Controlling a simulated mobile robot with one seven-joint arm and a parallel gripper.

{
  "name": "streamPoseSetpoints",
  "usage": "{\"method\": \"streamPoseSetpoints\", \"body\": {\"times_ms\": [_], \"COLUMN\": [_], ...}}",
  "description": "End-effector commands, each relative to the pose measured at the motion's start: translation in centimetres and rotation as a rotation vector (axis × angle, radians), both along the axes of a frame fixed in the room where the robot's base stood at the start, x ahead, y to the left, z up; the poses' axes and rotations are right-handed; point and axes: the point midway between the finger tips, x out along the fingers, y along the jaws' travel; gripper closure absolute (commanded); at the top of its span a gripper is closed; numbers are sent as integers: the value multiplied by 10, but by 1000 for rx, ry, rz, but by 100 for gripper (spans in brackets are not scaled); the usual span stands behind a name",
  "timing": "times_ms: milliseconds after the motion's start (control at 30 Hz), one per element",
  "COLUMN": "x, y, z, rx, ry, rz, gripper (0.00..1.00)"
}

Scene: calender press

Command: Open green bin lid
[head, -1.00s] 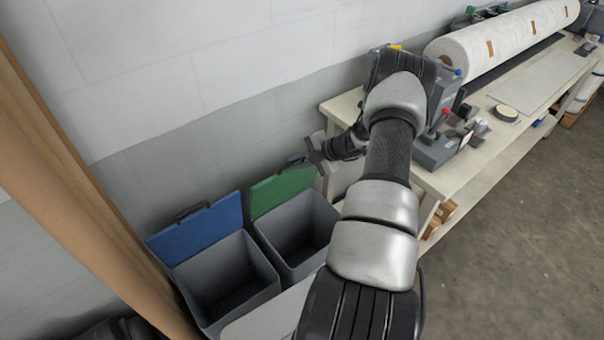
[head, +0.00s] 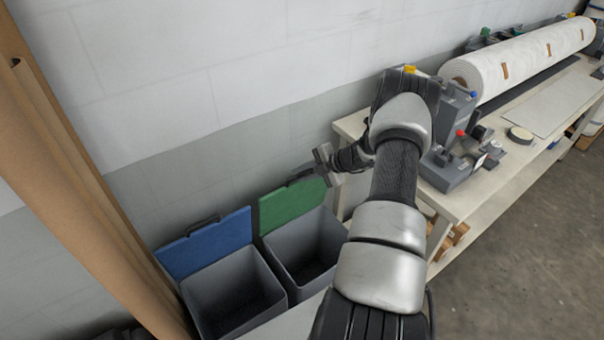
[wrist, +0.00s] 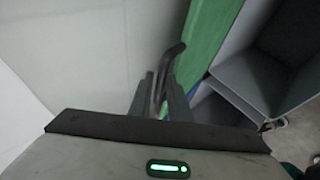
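The green lid (head: 290,208) stands raised, leaning back at the wall behind its grey bin (head: 283,258), and the bin's mouth is uncovered. The lid's dark handle (head: 300,177) is at its top edge. My gripper (head: 326,165) is at the lid's upper right corner, close to the handle. In the wrist view the two fingers (wrist: 160,84) are apart, with the dark handle (wrist: 174,58) at and partly between their tips. Whether they touch it I cannot tell. The green lid (wrist: 212,40) runs up to the right there.
A second grey bin with a raised blue lid (head: 212,243) stands to the left. A wooden post (head: 85,190) is at far left. A workbench (head: 440,203) with a press and a white roll (head: 520,62) is on the right. Open floor (head: 520,250) lies in front of it.

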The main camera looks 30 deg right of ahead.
Motion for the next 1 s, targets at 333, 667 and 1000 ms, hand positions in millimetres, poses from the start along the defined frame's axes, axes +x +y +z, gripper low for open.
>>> {"method": "streamPoseSetpoints", "body": {"times_ms": [333, 667, 1000], "x": [-19, -65, -107], "y": [-7, -42, -70], "z": [2, 59, 103], "rx": [0, -3, -1], "ry": [19, 4, -1], "rz": [-3, -5, -2], "gripper": [71, 71, 71]}}
